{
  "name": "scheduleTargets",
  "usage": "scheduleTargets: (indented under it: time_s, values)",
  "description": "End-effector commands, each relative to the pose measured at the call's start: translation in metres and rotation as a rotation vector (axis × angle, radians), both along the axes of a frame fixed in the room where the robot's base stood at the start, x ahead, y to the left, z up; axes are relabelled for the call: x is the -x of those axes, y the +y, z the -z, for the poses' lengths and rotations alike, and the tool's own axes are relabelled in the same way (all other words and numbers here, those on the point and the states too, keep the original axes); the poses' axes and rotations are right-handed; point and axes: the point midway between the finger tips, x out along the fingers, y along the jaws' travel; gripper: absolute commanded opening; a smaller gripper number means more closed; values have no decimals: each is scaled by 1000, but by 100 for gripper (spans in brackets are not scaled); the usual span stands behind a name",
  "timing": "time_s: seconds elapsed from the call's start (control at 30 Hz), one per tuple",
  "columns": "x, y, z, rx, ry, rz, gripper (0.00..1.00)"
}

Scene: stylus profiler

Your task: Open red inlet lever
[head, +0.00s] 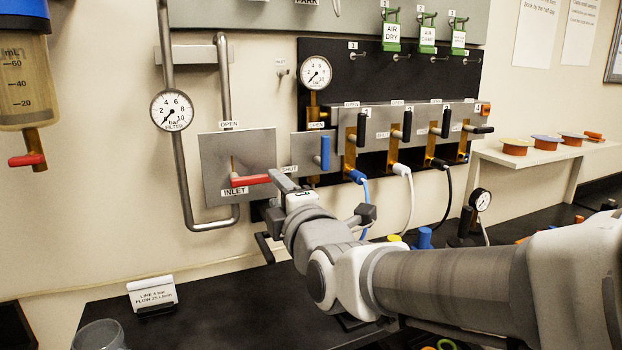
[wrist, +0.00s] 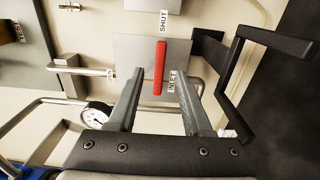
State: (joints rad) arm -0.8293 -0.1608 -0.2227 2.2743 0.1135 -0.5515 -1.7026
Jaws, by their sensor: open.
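The red inlet lever (head: 249,180) lies horizontal on a grey square plate (head: 222,150) on the wall. Its free end points right, toward the SHUT label; the OPEN label is above and INLET below. In the wrist view the red lever (wrist: 160,68) stands between my gripper's two spread fingers, with a gap on each side. My gripper (wrist: 160,85) is open and empty. In the head view my gripper (head: 273,192) is at the lever's right end; its far finger is partly hidden. I cannot tell how far the fingertips reach past the lever.
A bent grey pipe (head: 183,195) and filter gauge (head: 172,110) are left of the plate. A blue lever (head: 325,153) and several black-handled valves (head: 361,130) are to the right. A dark bracket (wrist: 243,75) is close to my gripper in the wrist view. A label stand (head: 152,294) is on the dark bench.

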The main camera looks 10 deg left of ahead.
Motion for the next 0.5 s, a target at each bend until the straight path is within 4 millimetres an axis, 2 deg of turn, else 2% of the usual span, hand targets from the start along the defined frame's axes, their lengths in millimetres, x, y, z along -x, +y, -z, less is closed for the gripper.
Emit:
scheduleTargets:
  time_s: [0.3,0.5]
  values:
    - [-43,27,1,3,-1,-1,50]
    - [-58,36,0,0,0,0,50]
